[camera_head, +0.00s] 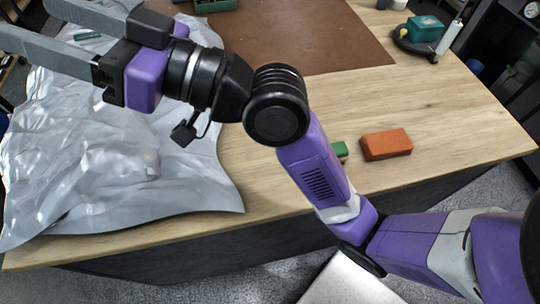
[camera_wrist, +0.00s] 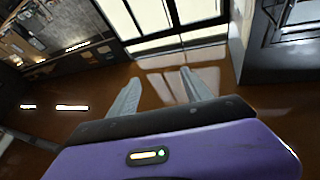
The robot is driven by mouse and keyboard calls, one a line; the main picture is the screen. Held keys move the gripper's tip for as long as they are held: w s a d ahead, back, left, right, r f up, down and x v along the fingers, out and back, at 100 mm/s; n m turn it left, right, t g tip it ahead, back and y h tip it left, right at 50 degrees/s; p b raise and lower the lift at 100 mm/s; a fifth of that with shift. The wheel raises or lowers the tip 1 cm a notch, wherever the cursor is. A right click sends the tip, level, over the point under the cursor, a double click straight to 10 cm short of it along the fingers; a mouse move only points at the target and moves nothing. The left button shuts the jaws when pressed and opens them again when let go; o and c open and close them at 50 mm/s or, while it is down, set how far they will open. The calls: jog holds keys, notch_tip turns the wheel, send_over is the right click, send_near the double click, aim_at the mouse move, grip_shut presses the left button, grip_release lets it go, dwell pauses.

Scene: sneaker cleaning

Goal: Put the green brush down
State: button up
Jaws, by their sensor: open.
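My gripper (camera_head: 25,22) is at the upper left of the head view, raised above the silvery sheet, with its two grey fingers apart. In the wrist view my gripper (camera_wrist: 160,77) is open, with nothing between the fingers. A small green piece (camera_head: 341,150) shows on the wooden table, beside an orange-red block. It may be the green brush, but my arm hides most of it. My gripper is well away from it.
The orange-red block (camera_head: 386,144) lies near the table's (camera_head: 440,120) front edge. A crumpled silvery sheet (camera_head: 90,160) covers the left side. A brown mat (camera_head: 300,35) lies at the back, and a teal device (camera_head: 425,28) stands at the back right. The right part is clear.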

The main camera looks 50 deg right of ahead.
jog(key=s+d+f+m+h, duration=0.2)
jog(key=s+f+m+h, duration=0.15)
jog(key=f, duration=0.35)
jog(key=s+d+f+m+t+h, duration=0.1)
jog(key=s+d+f+m+h, duration=0.3)
jog(key=f, duration=0.4)
jog(key=s+d+f+m+h, duration=0.1)
jog(key=s+f+m+h, duration=0.1)
jog(key=f+m+h, duration=0.35)
jog(key=s+d+f+n+g, duration=0.1)
jog(key=s+d+f+n, duration=0.1)
jog(key=s+f, duration=0.2)
jog(key=s+d+f+n+g, duration=0.2)
jog(key=s+f+n, duration=0.1)
jog(key=s, duration=0.7)
jog(key=s+d+f+n+g, duration=0.1)
jog(key=s+d+f+n, duration=0.1)
jog(key=s+f, duration=0.3)
jog(key=s, duration=0.3)
jog(key=shift+d+f+n, duration=0.15)
jog(key=shift+d+n, duration=0.05)
jog(key=shift+n, duration=0.1)
jog(key=shift+c, duration=0.3)
